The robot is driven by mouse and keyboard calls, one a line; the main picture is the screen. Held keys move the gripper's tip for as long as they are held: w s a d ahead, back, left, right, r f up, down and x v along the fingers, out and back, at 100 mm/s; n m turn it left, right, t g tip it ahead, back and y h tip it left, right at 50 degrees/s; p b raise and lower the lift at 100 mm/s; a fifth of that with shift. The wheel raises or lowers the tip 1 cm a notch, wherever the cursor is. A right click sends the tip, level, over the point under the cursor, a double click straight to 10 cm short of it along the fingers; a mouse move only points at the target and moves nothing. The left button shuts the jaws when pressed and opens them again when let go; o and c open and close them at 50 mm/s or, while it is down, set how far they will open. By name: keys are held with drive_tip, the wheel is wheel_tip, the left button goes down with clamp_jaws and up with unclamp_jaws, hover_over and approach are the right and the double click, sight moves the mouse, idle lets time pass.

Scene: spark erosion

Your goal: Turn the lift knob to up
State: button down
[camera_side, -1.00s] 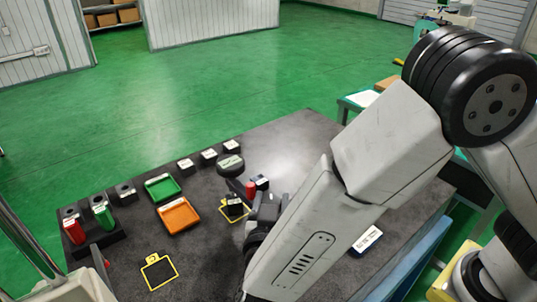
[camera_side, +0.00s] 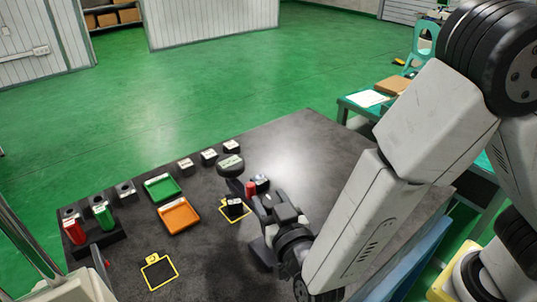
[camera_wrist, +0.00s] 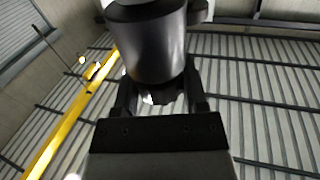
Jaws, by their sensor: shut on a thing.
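I take these to be the same piece. Its label is too small to read, so I cannot tell its setting or confirm that it is the lift knob. Its underside is hidden.
A red cylinder (camera_side: 250,189) and a small dark block (camera_side: 262,183) are close beside my gripper. Green (camera_side: 162,188) and orange (camera_side: 178,215) trays lie to the left. Labelled dark blocks (camera_side: 209,157) stand along the far edge. The table's far right (camera_side: 320,140) is clear.

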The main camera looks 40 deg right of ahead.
drive_tip(key=shift+y, duration=0.3)
drive_tip(key=shift+c, duration=0.6)
unclamp_jaws()
drive_tip(key=shift+s, duration=0.1)
drive_tip(key=shift+v, duration=1.05)
wheel_tip(320, 180, up, 7)
drive_tip(key=s, duration=0.2)
drive_tip(key=shift+s+a, duration=0.35)
